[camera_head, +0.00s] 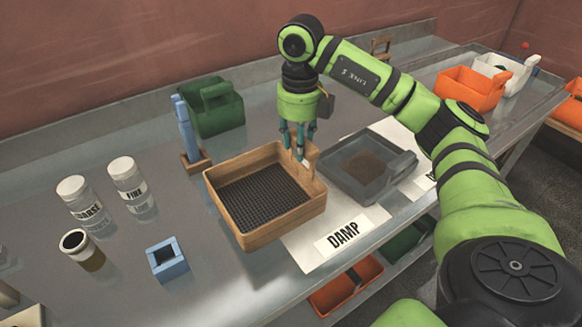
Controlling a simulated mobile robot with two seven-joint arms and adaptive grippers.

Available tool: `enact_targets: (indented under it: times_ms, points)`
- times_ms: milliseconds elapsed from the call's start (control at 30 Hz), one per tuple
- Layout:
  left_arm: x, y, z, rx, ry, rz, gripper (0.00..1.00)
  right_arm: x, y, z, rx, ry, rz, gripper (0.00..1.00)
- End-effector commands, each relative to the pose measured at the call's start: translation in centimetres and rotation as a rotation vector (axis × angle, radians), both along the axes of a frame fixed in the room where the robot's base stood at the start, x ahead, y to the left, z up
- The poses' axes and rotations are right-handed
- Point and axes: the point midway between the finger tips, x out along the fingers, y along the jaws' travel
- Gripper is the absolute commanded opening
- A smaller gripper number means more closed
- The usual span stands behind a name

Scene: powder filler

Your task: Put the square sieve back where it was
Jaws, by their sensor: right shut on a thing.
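The square sieve (281,230) has a wooden frame and a dark mesh. It is in the middle of the head view, tilted little if at all. My right gripper (301,153) comes down from above and is shut on the sieve's back right rim. The sieve overlaps the left edge of a white sheet with a DAMP label (343,234). I cannot tell whether the sieve touches the table or hangs just above it. My left gripper is not in view.
A grey tray (345,186) with brown powder stands right of the sieve. A green bin (215,112) and blue tool (185,130) stand behind.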

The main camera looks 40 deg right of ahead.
Motion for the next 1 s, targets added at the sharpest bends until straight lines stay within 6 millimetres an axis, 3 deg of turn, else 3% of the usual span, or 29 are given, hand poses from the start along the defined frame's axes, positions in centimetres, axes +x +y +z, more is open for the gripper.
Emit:
enact_targets:
  times_ms: [133,333,533,900,933,967,1000]
  points:
    - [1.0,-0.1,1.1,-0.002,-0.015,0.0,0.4,-0.9,1.8,-0.9,0.0,-0.001,0.001,0.0]
    - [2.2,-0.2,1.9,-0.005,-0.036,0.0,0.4,-1.2,2.2,-2.4,0.001,0.001,-0.004,0.0]
    - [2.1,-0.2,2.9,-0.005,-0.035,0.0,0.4,-1.2,2.2,-5.0,0.001,0.0,-0.002,0.0]
    - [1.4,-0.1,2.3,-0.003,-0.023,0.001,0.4,-1.1,2.2,-5.7,0.001,-0.003,-0.002,0.0]
    - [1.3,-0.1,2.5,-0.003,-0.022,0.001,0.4,-1.2,2.2,-5.6,0.0,-0.002,-0.002,0.52]
    - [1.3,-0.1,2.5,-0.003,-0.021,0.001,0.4,-1.2,2.2,-5.6,0.0,-0.002,-0.002,0.63]
    - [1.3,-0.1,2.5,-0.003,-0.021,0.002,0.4,-1.2,2.2,-5.6,0.0,-0.002,-0.002,0.63]
